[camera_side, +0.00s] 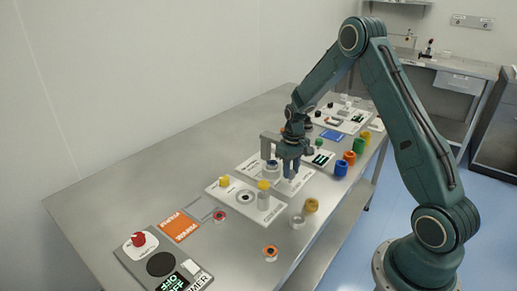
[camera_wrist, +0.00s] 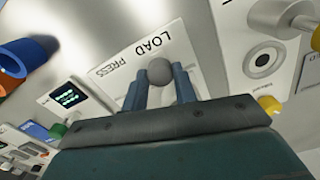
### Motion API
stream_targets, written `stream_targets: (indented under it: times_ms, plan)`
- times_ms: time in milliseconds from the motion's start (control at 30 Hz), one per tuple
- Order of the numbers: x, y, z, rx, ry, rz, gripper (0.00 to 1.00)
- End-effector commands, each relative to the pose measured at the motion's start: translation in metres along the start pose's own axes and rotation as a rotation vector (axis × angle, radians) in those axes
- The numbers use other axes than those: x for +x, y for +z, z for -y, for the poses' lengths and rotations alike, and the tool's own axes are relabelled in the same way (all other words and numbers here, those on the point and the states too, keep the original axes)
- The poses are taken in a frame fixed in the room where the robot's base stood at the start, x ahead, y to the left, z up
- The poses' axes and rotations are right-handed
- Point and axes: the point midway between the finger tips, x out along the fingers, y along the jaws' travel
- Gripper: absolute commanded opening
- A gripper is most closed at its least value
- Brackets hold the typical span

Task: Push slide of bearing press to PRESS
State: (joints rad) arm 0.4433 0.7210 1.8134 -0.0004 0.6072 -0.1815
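The bearing press is a white plate (camera_side: 250,166) with a grey upright frame (camera_side: 266,142) in the side view. In the wrist view its plate (camera_wrist: 110,72) carries the words LOAD and PRESS, with PRESS to the left of LOAD. A grey round knob (camera_wrist: 160,72) of the slide shows beside this lettering. My gripper (camera_side: 290,180) points down over the near right part of the press plate. In the wrist view my gripper's two blue fingers (camera_wrist: 160,80) stand apart on either side of the knob. Contact with the knob cannot be told.
A white panel with a round socket (camera_side: 245,197) and yellow-topped post (camera_side: 264,190) lies in front of the press. A red knob (camera_side: 138,239) sits at front left. The table's left side is clear.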

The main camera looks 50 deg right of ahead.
Motion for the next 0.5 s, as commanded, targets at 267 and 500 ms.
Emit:
stream_targets:
  times_ms: [267,500]
  plan:
    - [0.000,-0.001,-0.002,0.001,0.000,-0.001,0.00]
    - [-0.001,-0.009,-0.031,0.005,0.002,-0.003,0.00]
